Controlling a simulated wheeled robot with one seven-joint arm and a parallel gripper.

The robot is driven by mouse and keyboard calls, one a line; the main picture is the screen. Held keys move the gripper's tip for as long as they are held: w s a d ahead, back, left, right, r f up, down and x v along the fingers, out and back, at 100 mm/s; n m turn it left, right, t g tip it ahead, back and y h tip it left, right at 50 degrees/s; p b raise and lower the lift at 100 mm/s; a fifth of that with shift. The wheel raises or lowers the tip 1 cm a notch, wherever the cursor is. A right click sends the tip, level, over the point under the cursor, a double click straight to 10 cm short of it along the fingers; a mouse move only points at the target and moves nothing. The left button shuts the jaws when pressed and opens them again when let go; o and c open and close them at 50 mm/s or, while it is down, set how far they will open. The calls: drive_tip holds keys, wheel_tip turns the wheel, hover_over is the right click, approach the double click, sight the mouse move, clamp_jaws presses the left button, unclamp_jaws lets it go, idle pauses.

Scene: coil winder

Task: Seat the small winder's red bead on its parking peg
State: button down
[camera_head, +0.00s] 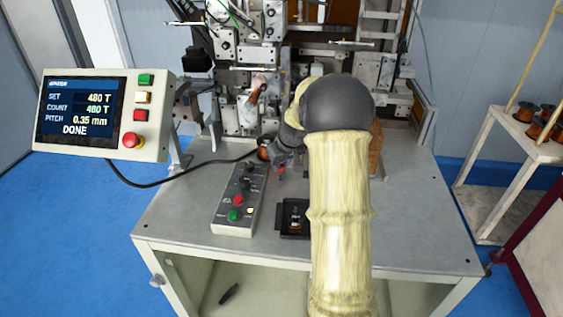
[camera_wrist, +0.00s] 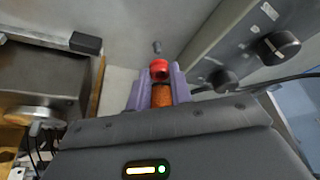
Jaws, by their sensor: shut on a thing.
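My gripper (camera_wrist: 159,82) has two purple fingers shut on the red bead (camera_wrist: 160,70). The bead sits at the fingertips, with its top facing the camera. A copper-coloured piece (camera_wrist: 161,95) shows between the fingers, closer to the palm. A small grey peg (camera_wrist: 157,47) stands just beyond the bead in the wrist view, apart from it. I take it for the parking peg. In the head view my gripper (camera_head: 281,163) is over the bench top, and the red bead (camera_head: 281,170) shows as a small red spot. The peg is too small to tell there.
A control box (camera_head: 238,200) with knobs and buttons lies left of my gripper. A black tray (camera_head: 293,218) is in front of it. The winding machine (camera_head: 255,75) stands behind. A display panel (camera_head: 80,113) reads DONE. The bench top (camera_head: 420,220) is clear at the right.

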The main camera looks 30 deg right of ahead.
sight(282, 171)
drive_tip(key=shift+f+b, duration=0.35)
drive_tip(key=shift+f, duration=0.5)
drive_tip(key=shift+f+b, duration=0.75)
drive_tip(key=shift+f, duration=0.3)
drive_tip(key=c, duration=1.2)
unclamp_jaws()
drive_tip(key=shift+o, duration=0.2)
drive_tip(key=v, duration=1.7)
drive_tip(key=shift+r, duration=0.25)
